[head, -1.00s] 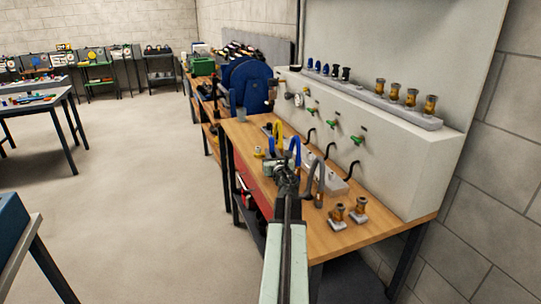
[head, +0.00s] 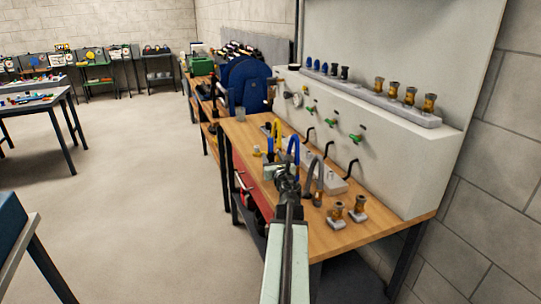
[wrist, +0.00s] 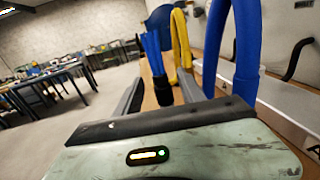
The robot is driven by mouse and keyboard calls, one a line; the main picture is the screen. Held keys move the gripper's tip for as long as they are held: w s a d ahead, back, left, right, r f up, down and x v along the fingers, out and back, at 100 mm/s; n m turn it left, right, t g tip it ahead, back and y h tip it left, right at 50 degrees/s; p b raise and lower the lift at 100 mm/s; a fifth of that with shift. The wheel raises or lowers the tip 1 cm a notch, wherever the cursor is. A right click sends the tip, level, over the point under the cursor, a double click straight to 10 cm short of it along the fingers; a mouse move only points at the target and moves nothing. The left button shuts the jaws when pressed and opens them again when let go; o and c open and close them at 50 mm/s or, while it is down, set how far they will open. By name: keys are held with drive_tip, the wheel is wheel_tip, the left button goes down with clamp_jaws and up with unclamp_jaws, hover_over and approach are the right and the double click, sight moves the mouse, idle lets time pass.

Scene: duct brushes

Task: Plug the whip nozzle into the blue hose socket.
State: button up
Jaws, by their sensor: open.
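The whip nozzle, a bundle of blue strands on a black base, shows in the wrist view (wrist: 152,52), upright between or just beyond my fingers. In the head view it appears as a small blue shape (head: 270,145) left of the hoses. My gripper (wrist: 159,80) is open, one finger on each side of the nozzle's base in the picture; I cannot tell whether they touch it. In the head view my gripper (head: 284,168) is over the bench. The blue hose (head: 294,147) arches at its right, and large in the wrist view (wrist: 246,50). Its socket opening is not clear.
A yellow hose (head: 277,128) stands behind the blue one, and a grey hose (head: 318,170) nearer. Brass fittings (head: 336,213) sit at the front of the wooden bench (head: 315,238). A grey panel box (head: 390,165) with green valves borders the right. Open floor lies left.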

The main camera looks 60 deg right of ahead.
drive_tip(key=v, duration=0.5)
drive_tip(key=shift+w, duration=0.1)
